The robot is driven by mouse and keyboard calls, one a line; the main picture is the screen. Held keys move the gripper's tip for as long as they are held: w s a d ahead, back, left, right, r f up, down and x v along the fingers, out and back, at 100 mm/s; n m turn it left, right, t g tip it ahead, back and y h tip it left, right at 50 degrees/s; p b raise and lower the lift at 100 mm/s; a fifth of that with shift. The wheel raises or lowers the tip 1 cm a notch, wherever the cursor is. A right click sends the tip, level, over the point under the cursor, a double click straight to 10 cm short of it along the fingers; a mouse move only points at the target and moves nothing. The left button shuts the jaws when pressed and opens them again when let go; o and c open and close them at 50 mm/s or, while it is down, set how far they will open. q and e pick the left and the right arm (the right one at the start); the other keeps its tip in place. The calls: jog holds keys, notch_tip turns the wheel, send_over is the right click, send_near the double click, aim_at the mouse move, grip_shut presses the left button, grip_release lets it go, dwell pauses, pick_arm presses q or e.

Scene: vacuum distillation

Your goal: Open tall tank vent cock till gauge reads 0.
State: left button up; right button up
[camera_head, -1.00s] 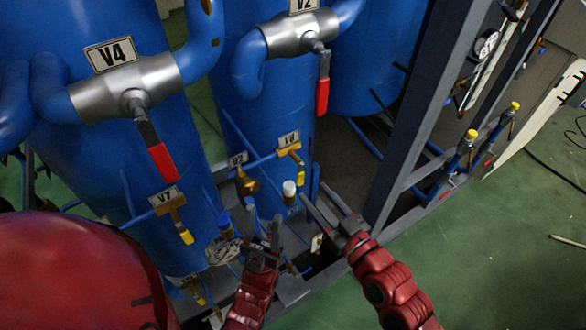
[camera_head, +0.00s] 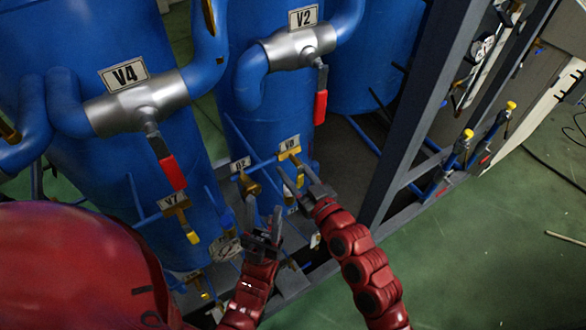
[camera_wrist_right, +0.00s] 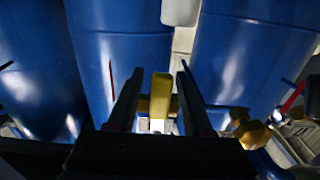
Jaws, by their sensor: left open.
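In the head view, a small brass cock with a yellow handle (camera_head: 291,154), tagged V8, sits on a pipe at the foot of the middle blue tank (camera_head: 243,105). My right gripper (camera_head: 290,170) is just below it, open. In the right wrist view the yellow handle (camera_wrist_right: 161,94) stands between the two spread fingers (camera_wrist_right: 158,85), with gaps on both sides. My left gripper (camera_head: 264,208) is open and empty, lower and to the left.
Large valves V4 (camera_head: 140,105) and V2 (camera_head: 300,45) have red handles hanging down. A brass valve (camera_head: 247,184) sits left of V8 and shows in the wrist view (camera_wrist_right: 248,130). A grey frame post (camera_head: 408,130) stands to the right.

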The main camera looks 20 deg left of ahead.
grip_shut()
dwell(1.2)
